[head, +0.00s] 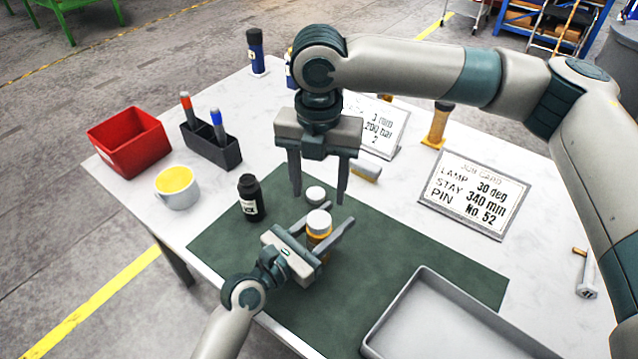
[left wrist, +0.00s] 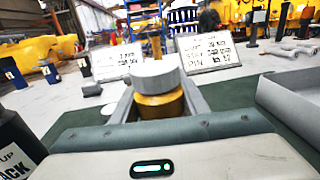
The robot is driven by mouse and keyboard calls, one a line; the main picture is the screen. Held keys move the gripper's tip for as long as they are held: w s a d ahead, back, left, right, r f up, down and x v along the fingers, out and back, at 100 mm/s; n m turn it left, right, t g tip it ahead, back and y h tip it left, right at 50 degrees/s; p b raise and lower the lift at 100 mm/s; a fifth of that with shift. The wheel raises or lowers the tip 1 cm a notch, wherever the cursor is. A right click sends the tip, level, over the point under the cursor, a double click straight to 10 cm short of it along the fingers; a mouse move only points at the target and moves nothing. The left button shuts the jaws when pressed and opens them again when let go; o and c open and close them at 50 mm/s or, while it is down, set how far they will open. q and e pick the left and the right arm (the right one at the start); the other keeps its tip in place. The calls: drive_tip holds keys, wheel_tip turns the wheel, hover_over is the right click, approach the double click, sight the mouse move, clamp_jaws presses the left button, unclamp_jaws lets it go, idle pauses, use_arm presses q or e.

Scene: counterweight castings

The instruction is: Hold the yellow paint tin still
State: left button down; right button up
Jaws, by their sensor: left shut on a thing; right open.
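The yellow paint tin (head: 318,232) is a small amber-yellow jar with a white lid, upright over the green mat. My left gripper (head: 338,213) is shut on it, one finger on each side. In the left wrist view the tin (left wrist: 158,104) sits between the fingers, its white lid on top and its lower part hidden by the gripper body. My right gripper (head: 319,196) is open and empty, pointing down above the tin, its fingers apart.
A black bottle (head: 250,198) and a white round piece (head: 315,194) stand close by on the green mat (head: 225,249). A grey tray (head: 377,342) is at front right. A cup with yellow contents (head: 178,195), red bin (head: 137,151) and pen holder (head: 222,153) are left; signs stand behind.

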sight(319, 219)
drive_tip(key=shift+f, duration=0.1)
drive_tip(key=shift+f, duration=3.9)
